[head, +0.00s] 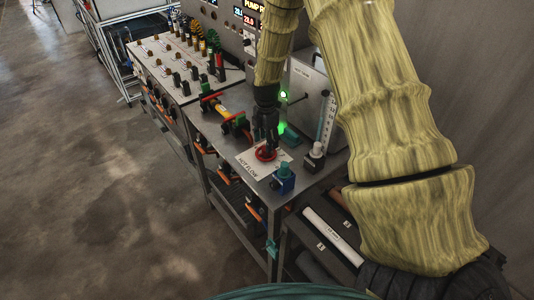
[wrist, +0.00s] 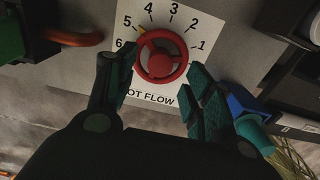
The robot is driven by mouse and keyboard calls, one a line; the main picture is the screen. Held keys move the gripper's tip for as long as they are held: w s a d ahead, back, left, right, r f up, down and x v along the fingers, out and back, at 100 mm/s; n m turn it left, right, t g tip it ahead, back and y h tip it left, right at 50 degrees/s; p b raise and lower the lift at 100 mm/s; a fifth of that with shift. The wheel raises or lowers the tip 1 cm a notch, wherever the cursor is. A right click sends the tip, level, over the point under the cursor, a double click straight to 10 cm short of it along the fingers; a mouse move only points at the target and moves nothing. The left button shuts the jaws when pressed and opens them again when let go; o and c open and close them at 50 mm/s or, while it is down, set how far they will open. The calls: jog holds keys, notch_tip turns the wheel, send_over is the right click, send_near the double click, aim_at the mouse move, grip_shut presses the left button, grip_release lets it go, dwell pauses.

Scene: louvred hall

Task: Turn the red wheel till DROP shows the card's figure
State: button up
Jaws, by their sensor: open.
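The red wheel (wrist: 161,55) sits on a white dial plate (wrist: 186,20) numbered 1 to 6 and lettered "HOT FLOW", its first letter hidden. A small yellow mark shows at the wheel's upper left, near the 5. In the wrist view my gripper (wrist: 162,88) is open, with a finger on each lower side of the wheel; I cannot tell if they touch it. In the head view my gripper (head: 267,140) points down over the red wheel (head: 264,155). Lit readouts (head: 249,16) at the back are partly hidden by my arm; no DROP label or card figure is legible.
A blue fitting (head: 284,180) stands close in front of the wheel. A white-and-black fitting (head: 315,156) and an upright scaled tube (head: 327,116) stand to the right. A valve with red and green parts (head: 236,126) lies left. Green lamps glow behind. Open floor is left.

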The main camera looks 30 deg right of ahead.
notch_tip(320, 180, down, 4)
jog(key=shift+b, duration=1.05)
jog(key=shift+r, duration=0.25)
jog(key=shift+f, duration=0.1)
jog(key=shift+s+a+f, duration=0.1)
jog(key=shift+s+f, duration=0.15)
jog(key=shift+f, duration=0.55)
jog(key=shift+f, duration=0.15)
